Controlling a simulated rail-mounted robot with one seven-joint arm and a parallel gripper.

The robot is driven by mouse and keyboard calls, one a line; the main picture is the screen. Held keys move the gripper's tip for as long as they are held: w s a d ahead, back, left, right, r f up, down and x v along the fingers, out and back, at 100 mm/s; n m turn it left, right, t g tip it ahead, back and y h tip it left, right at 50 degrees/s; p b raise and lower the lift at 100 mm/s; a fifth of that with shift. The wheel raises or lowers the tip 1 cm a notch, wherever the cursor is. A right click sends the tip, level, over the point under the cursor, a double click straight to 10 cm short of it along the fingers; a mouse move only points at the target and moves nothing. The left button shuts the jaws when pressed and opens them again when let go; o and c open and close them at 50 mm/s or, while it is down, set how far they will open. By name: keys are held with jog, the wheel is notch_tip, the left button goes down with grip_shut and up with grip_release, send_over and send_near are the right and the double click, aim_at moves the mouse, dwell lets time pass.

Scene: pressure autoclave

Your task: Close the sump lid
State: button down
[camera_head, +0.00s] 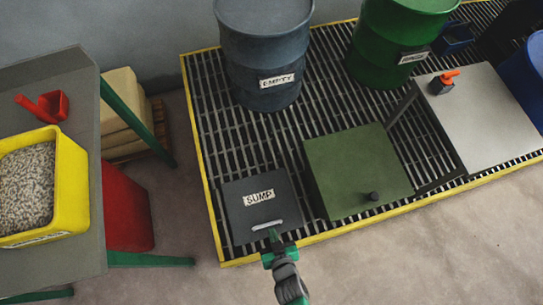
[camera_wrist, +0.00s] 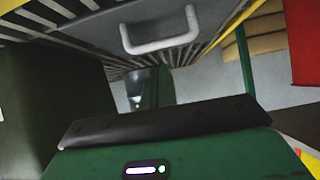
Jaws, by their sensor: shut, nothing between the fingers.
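The sump lid (camera_head: 240,213) is a dark grey plate with a white "SUMP" label and a pale bar handle (camera_head: 268,226) along its near edge. It appears to lie flat, level with the grating, at the near left corner of the yellow-edged platform. My gripper (camera_head: 273,236) is shut and empty, right at the near side of the handle. In the wrist view the handle (camera_wrist: 160,45) shows at the top, apart from my dark shut fingers (camera_wrist: 165,122). I cannot tell whether the fingertips touch the lid edge.
A green box lid with a black knob (camera_head: 358,172) sits right of the sump lid. A grey drum marked "EMPTY" (camera_head: 264,50) and a green drum (camera_head: 400,40) stand behind. A table with a yellow tub (camera_head: 70,185) is at left. The floor in front is clear.

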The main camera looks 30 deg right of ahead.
jog(key=s+a+f, duration=0.1)
jog(key=s+f, duration=0.3)
jog(key=s, duration=0.2)
jog(key=shift+s+a, duration=0.3)
jog(key=shift+s, duration=0.1)
